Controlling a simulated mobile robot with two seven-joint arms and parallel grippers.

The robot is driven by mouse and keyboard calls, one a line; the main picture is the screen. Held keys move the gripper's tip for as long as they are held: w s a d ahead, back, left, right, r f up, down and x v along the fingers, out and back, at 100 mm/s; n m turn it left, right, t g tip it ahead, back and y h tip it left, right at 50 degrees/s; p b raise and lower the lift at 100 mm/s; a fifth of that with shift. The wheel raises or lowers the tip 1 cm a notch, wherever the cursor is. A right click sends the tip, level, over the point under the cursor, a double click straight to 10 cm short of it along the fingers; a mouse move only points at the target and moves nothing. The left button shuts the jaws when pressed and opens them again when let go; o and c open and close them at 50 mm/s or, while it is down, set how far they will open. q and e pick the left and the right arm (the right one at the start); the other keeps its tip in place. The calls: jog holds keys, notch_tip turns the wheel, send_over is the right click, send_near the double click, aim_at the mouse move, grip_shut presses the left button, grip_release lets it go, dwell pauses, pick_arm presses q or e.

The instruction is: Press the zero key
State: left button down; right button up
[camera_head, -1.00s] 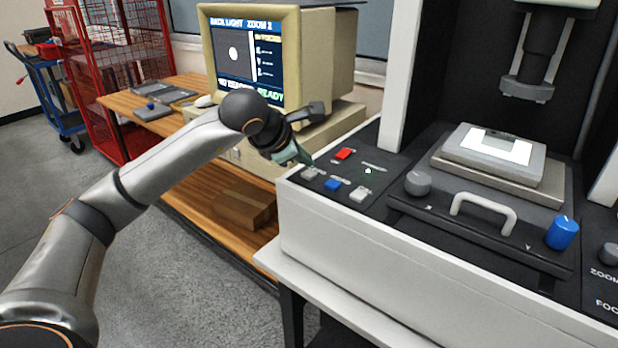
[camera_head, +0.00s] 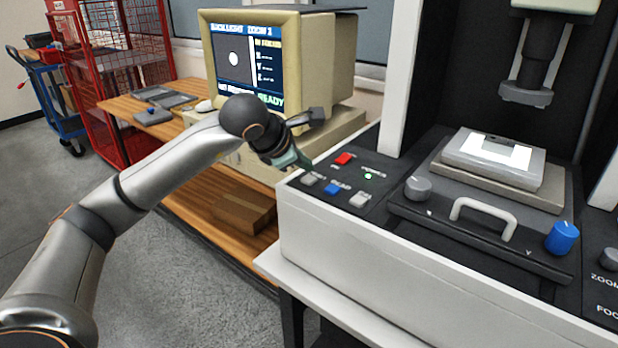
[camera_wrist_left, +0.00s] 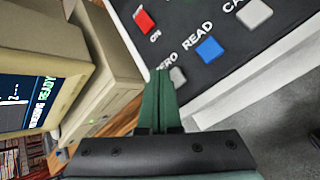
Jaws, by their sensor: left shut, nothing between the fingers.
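The zero key is a small light-grey square key (camera_head: 310,179) at the left end of the front row on the black key panel. It also shows in the left wrist view (camera_wrist_left: 178,76), beside the letters "ERO", partly hidden by the fingertips. My left gripper (camera_head: 305,164) is shut and empty, its green fingers pointing down at the panel's left edge. In the left wrist view the fingertips (camera_wrist_left: 160,76) appear right beside the zero key. I cannot tell whether they touch it. My right gripper is not in view.
The blue READ key (camera_head: 332,188), another grey key (camera_head: 360,200) and a red key (camera_head: 344,159) are close by. A monitor (camera_head: 290,60) stands behind my left arm. A stage with a handle (camera_head: 483,212) and a blue knob (camera_head: 562,238) lie to the right.

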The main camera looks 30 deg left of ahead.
aim_at(304, 180)
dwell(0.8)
pick_arm(q)
jog(key=shift+f+b, duration=0.45)
jog(key=shift+f+b, duration=0.4)
jog(key=shift+f, duration=0.05)
dwell(0.5)
jog(key=shift+r, duration=0.15)
jog(key=shift+r+p, duration=0.65)
jog(key=shift+r, duration=0.1)
notch_tip(304, 180, up, 5)
jog(key=p, duration=0.4)
